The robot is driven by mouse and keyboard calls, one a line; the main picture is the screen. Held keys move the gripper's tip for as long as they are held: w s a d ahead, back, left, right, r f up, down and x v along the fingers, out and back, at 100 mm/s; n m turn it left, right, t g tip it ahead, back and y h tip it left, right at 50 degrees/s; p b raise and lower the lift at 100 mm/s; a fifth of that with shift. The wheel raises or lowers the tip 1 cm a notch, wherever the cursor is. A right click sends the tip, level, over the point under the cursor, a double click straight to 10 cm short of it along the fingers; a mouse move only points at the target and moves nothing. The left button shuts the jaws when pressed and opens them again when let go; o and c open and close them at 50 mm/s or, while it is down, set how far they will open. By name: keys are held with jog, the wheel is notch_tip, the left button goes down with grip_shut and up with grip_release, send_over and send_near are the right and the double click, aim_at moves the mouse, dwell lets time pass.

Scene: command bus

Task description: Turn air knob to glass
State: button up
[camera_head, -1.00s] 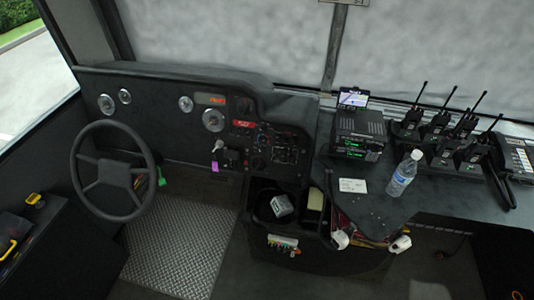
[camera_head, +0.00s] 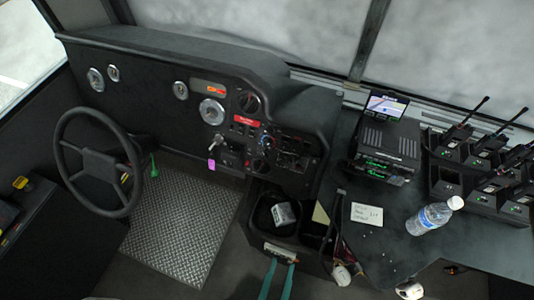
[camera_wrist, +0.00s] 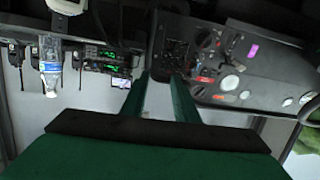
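The dashboard control panel (camera_head: 285,145) carries several round knobs. A large dark knob (camera_head: 248,103) is at its upper left, and a smaller knob with red and blue marks (camera_head: 267,141) is lower down. I cannot tell which one is the air knob, and no glass symbol is readable. The panel also shows in the wrist view (camera_wrist: 177,52), upside down, with a knob (camera_wrist: 205,40) right of the vents. My gripper (camera_head: 281,253) has green fingers, apart and empty, below the panel in front of the storage bin. The fingers also show apart in the wrist view (camera_wrist: 160,80).
The steering wheel (camera_head: 98,160) is at the left. A purple key tag (camera_head: 211,165) hangs below the gauges. Open space lies before the panel.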

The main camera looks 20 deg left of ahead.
jog(key=w+a+f+n+t, duration=0.1)
jog(key=w+a+f, duration=0.2)
jog(key=w, duration=0.2)
jog(key=w+a+f+n, duration=0.1)
jog(key=w+a+f, duration=0.15)
jog(key=w, duration=0.25)
jog(key=n+t+y, duration=0.1)
jog(key=n+y, duration=0.2)
jog(key=n, duration=0.2)
send_near(265, 157)
jog(key=w, duration=0.5)
jog(key=shift+w+a+f, duration=0.15)
jog(key=shift+w+a, duration=0.05)
jog(key=shift+a, duration=0.2)
jog(key=shift+w+a, duration=0.25)
jog(key=shift+w, duration=0.95)
jog(key=shift+d, duration=0.1)
jog(key=c, duration=0.7)
